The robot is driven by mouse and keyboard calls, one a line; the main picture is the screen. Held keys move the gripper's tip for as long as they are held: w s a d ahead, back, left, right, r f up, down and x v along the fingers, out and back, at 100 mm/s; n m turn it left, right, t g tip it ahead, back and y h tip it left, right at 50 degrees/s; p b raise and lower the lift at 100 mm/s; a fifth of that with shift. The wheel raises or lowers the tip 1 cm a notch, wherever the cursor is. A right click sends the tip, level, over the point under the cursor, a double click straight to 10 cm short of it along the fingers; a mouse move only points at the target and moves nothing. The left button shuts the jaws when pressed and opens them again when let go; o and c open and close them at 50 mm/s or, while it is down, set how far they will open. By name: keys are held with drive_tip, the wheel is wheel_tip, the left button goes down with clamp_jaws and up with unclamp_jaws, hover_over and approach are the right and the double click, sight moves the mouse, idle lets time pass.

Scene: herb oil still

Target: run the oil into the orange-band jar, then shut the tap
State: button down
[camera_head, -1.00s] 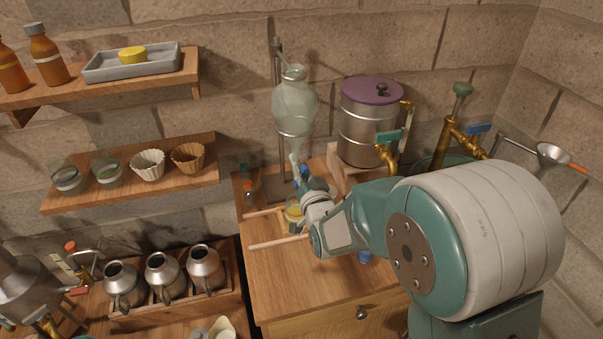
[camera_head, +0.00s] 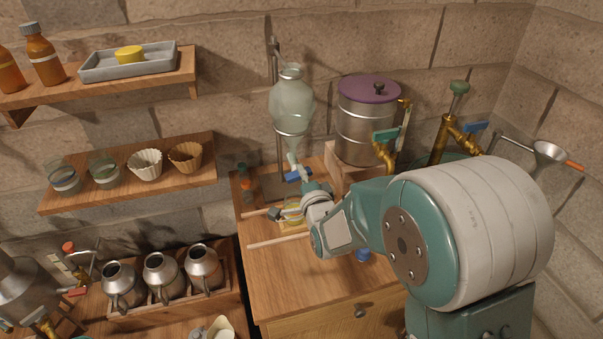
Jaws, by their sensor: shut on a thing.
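The glass separating funnel (camera_head: 291,105) hangs on a stand at the back of the wooden bench. Its stem runs down to a tap with a blue handle (camera_head: 297,176), which lies roughly crosswise to the stem. My gripper (camera_head: 303,190) is at the tap and shut on its handle, though the exact contact of the fingertips is hard to make out. A small jar with yellow-orange colour (camera_head: 291,211) stands below the tap, partly hidden by my gripper. I cannot see the level of oil in it or whether oil flows.
Two pale rods (camera_head: 275,241) flank the jar area. A steel pot with a purple lid (camera_head: 366,125) stands at the right on a wooden block, with brass taps near it. A small blue object (camera_head: 363,255) sits by my arm. The bench front is mostly clear.

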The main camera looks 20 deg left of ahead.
drive_tip(key=shift+d+f+m, duration=0.1)
drive_tip(key=shift+f+m, duration=0.2)
drive_tip(key=shift+m, duration=1)
drive_tip(key=shift+f, duration=0.1)
drive_tip(key=c, duration=0.6)
unclamp_jaws()
drive_tip(key=shift+d, duration=0.1)
drive_tip(key=shift+c, duration=0.2)
drive_tip(key=shift+w, duration=0.1)
drive_tip(key=v, duration=1.2)
